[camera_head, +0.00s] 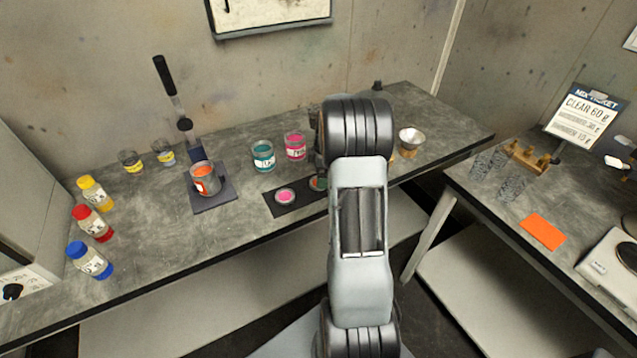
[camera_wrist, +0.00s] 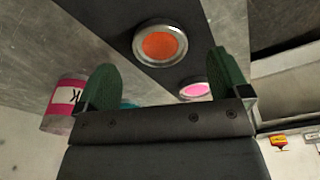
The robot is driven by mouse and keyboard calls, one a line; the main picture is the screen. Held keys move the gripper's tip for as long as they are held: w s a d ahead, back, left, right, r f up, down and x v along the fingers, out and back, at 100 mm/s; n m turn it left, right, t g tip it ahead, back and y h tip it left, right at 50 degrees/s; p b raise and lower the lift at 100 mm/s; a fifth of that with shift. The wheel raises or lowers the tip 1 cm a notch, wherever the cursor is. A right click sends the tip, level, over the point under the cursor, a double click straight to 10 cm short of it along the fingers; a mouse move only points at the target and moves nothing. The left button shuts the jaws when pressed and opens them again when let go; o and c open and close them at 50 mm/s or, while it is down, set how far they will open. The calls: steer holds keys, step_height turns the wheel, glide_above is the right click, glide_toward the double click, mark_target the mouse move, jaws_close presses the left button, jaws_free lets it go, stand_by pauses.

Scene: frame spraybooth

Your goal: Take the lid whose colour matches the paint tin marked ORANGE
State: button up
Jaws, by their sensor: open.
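An open tin of orange paint (camera_head: 205,181) with an orange label stands on a dark square base; I cannot read its marking. An orange lid with a silver rim (camera_wrist: 160,46) lies on a dark strip (camera_wrist: 110,20), beyond and between my fingertips in the wrist view, apart from them. A pink lid (camera_wrist: 194,89) lies on the same strip and shows in the head view (camera_head: 285,196). My gripper (camera_wrist: 165,80) is open and empty, with green finger pads. In the head view my arm hides most of the gripper and the strip's right part.
A teal tin (camera_head: 263,157) and a pink tin (camera_head: 295,146) stand behind the strip. Yellow, red and blue-capped bottles (camera_head: 91,260) stand at the left. Bare bench (camera_head: 150,225) lies left of the orange tin.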

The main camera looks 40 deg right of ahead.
steer(key=shift+w+a+f, duration=0.1)
steer(key=shift+a+f, duration=0.05)
steer(key=shift+f, duration=1.55)
steer(key=shift+c, duration=0.2)
steer(key=c, duration=0.9)
steer(key=shift+c, duration=0.2)
